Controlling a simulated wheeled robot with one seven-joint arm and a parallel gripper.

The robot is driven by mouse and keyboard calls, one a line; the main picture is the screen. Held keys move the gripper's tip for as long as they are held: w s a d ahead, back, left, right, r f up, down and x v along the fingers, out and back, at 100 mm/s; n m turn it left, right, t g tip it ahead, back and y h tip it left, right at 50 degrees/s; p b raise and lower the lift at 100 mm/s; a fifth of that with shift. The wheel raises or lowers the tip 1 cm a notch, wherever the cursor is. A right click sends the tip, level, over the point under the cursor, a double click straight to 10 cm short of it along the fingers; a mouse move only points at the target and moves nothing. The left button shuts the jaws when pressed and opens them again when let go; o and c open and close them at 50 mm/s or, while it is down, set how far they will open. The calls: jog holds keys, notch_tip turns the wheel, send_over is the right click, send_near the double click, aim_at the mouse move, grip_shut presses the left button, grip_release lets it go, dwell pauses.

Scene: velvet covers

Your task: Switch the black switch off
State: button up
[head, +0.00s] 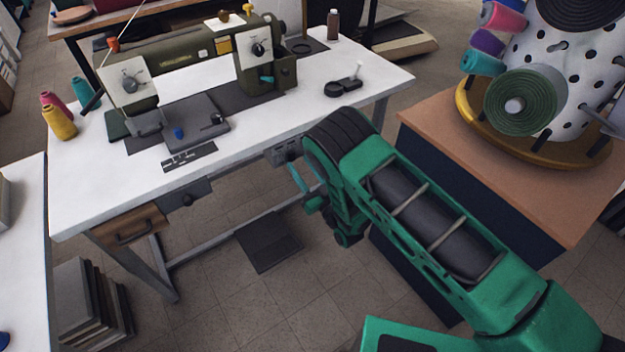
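A grey box (183,193) under the front edge of the white sewing table carries a small black knob-like switch (188,199). A second grey box (284,151) with a small dark part hangs under the same edge further right, close to my gripper. I cannot tell for sure which one is the black switch, nor its on or off position. My green gripper (302,188) is below and right of the second box, apart from the first. Its two fingers look spread with nothing between them. My arm hides part of the gripper.
The white table (75,190) holds an olive sewing machine (190,65), thread cones and a small black device (343,87). A wooden drawer (130,230) hangs at the left. A brown-topped cabinet (500,190) with a spool stand is at the right. A pedal (268,246) lies below.

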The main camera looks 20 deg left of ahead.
jog(key=v, duration=0.7)
jog(key=shift+s+d, duration=0.15)
jog(key=shift+d, duration=0.2)
jog(key=shift+f, duration=0.1)
